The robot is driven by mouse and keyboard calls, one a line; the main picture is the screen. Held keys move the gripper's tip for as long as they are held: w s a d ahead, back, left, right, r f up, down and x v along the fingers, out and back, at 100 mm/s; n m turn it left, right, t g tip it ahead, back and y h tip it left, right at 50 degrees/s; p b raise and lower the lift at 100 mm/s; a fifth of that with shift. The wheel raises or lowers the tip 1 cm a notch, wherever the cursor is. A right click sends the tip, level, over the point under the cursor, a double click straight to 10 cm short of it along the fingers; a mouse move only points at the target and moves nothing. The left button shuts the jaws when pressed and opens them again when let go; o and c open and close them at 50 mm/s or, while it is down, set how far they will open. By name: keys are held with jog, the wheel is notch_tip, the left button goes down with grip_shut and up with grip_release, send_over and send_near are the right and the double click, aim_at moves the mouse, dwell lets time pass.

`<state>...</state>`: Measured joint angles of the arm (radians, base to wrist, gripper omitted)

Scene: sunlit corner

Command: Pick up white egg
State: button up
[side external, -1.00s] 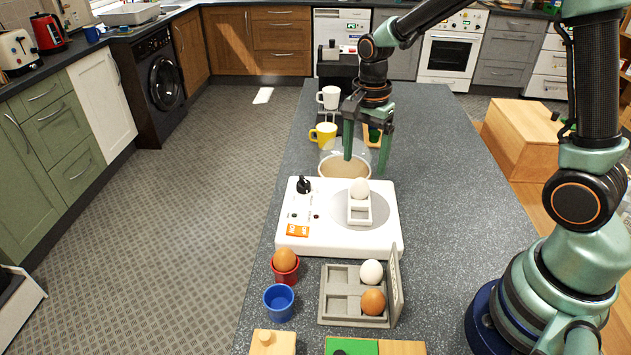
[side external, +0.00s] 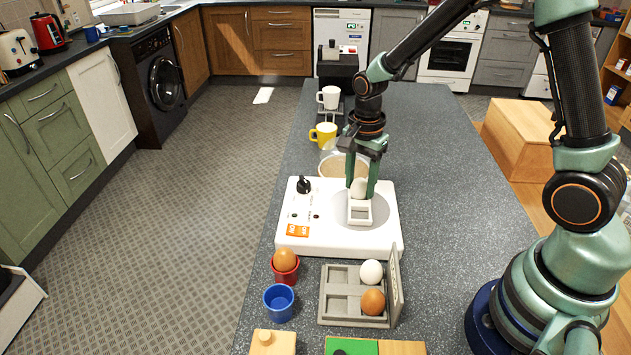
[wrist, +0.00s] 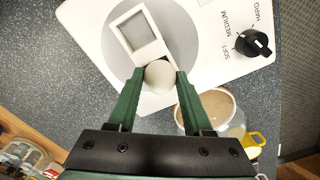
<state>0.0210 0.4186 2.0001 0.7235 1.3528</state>
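The white egg (side external: 358,188) sits upright in a small pale holder (side external: 359,211) on the round grey plate of the white appliance. My gripper (side external: 361,184) is lowered over it, with one green finger on each side of the egg. The wrist view shows the egg (wrist: 160,74) between the fingertips (wrist: 161,76), very close to both; I cannot make out firm contact. A second white egg (side external: 371,272) lies in the grey egg tray (side external: 340,305), at its back right.
The white appliance (side external: 300,245) has a black knob (side external: 304,185). A brown egg (side external: 373,302) is in the tray; another (side external: 285,260) sits in a red cup (side external: 285,275). A blue cup (side external: 279,302) is empty.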

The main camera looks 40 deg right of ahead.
aim_at(360, 179)
dwell(0.3)
notch_tip(360, 179, up, 19)
jog(key=s+a+f, duration=0.2)
jog(key=s+a, duration=0.2)
jog(key=a, duration=1)
jog(key=s+a+f, duration=0.4)
jog(key=a+f, duration=0.8)
jog(key=a, duration=0.1)
jog(key=shift+s+a, duration=0.2)
jog(key=shift+a, duration=0.1)
dwell(0.3)
jog(key=shift+f, duration=1.3)
jog(key=shift+f, duration=1.65)
dwell(0.6)
